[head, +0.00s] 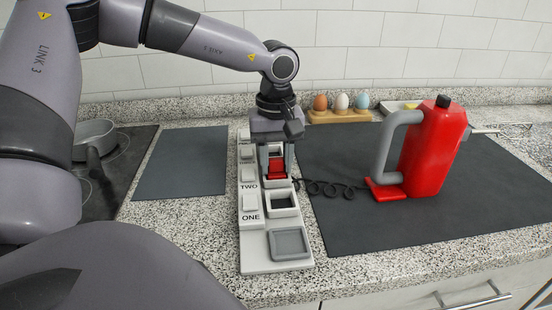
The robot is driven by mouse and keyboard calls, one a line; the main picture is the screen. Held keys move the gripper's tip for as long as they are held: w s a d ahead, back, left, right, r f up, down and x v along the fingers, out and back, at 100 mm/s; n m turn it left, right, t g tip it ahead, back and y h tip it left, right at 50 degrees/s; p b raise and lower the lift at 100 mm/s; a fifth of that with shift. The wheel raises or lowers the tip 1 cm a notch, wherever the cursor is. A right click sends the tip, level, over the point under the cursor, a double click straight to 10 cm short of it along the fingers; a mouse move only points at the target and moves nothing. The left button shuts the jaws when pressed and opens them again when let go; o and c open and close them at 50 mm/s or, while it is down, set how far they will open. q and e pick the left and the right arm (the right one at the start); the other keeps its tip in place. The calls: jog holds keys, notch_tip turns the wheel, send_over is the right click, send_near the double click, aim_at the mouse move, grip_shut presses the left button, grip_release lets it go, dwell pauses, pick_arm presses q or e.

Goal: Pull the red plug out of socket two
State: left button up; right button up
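The white power strip (254,259) lies on the counter, with sockets labelled ONE, TWO and a partly hidden one behind. The red plug (276,171) is at socket two, upright; I cannot tell how deep it sits. My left gripper (276,165) points down over it, with one finger on each side and seemingly touching it. A dark coiled cord (330,188) runs from near the plug to the red hand mixer (432,150) on the right. Socket one (283,203) is empty. My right gripper is not in view.
The mixer stands on a dark mat (390,225). An egg holder (340,116) with several coloured eggs is at the back by the tiled wall. A pot (95,132) on the hob and another dark mat (182,162) are at left. A grey square pad (289,244) is at the strip's front end.

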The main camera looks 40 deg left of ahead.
aim_at(276, 159)
pick_arm(q)
jog(key=shift+r+p, duration=1.4)
jog(key=shift+r, duration=1)
jog(key=shift+f, duration=0.1)
